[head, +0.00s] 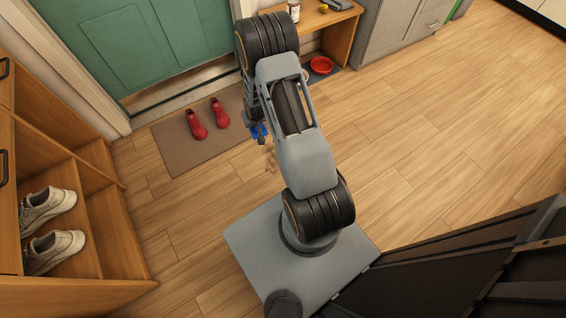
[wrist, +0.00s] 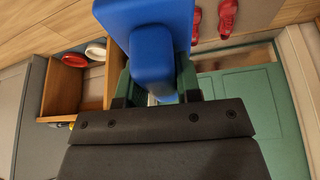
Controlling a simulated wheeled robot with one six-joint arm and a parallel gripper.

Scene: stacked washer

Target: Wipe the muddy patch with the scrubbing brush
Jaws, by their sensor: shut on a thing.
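My gripper (head: 260,138) is shut on the blue scrubbing brush (head: 259,131), above the floor near the right edge of the doormat. In the wrist view the brush (wrist: 152,45) fills the top middle, with its blue handle between my gripper's two fingers (wrist: 152,84). The brush's bristles are not clearly seen. A faint brownish muddy patch (head: 271,160) shows on the wooden floor just beside my arm in the head view. My arm hides part of that area, so its full extent cannot be told.
Red shoes (head: 208,119) stand on the brown doormat (head: 176,146) before the green door (head: 150,45). A shoe cabinet (head: 112,215) with white sneakers (head: 50,228) is at left. A wooden bench (head: 340,38) and red bowl (head: 320,66) are at the back. The floor at right is clear.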

